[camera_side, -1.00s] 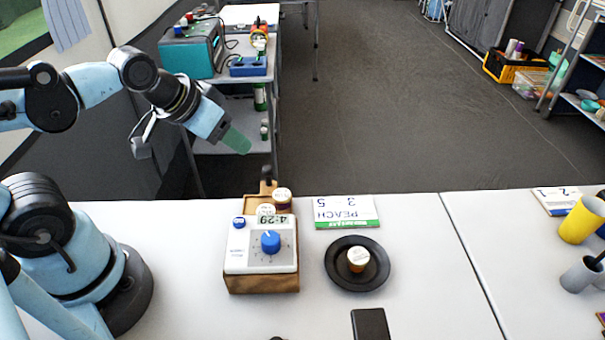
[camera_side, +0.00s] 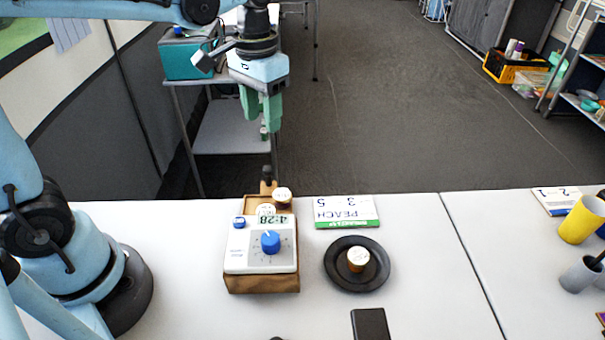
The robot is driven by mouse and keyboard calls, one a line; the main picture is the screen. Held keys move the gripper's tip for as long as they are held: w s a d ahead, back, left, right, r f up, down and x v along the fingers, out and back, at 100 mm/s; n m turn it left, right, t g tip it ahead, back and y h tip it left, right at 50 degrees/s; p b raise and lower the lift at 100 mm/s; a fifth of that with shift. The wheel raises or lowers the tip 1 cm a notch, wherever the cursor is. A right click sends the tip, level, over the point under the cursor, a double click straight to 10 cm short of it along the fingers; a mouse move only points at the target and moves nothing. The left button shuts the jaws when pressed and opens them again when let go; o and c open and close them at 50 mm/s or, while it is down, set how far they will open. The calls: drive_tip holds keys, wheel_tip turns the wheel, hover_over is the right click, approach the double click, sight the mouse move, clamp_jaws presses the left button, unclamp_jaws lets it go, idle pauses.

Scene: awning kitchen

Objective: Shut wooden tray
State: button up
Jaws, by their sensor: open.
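The wooden tray (camera_side: 250,204) sticks out from the far side of a brown wooden box (camera_side: 262,283) on the white table. A dark knob on a wooden tab (camera_side: 267,177) stands at the tray's far end. Two white-topped cups, one of them a cup at the right (camera_side: 282,196), sit in or by the tray. A white timer (camera_side: 247,258) with a blue dial rests on top of the box and hides part of the tray. My gripper (camera_side: 262,124) points down, open and empty, above and beyond the knob and apart from it.
A black plate (camera_side: 340,280) with a white-topped cup (camera_side: 358,258) lies right of the box. A PEACH card (camera_side: 346,211) lies behind it, and a black slab (camera_side: 370,325) in front. A yellow cup (camera_side: 581,220) and a grey cup (camera_side: 580,275) stand far right. A shelf cart (camera_side: 228,135) stands behind.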

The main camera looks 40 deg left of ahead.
sight(267, 168)
wheel_tip(267, 168, down, 12)
drive_tip(key=shift+r, duration=0.1)
idle(0.5)
clamp_jaws()
idle(0.3)
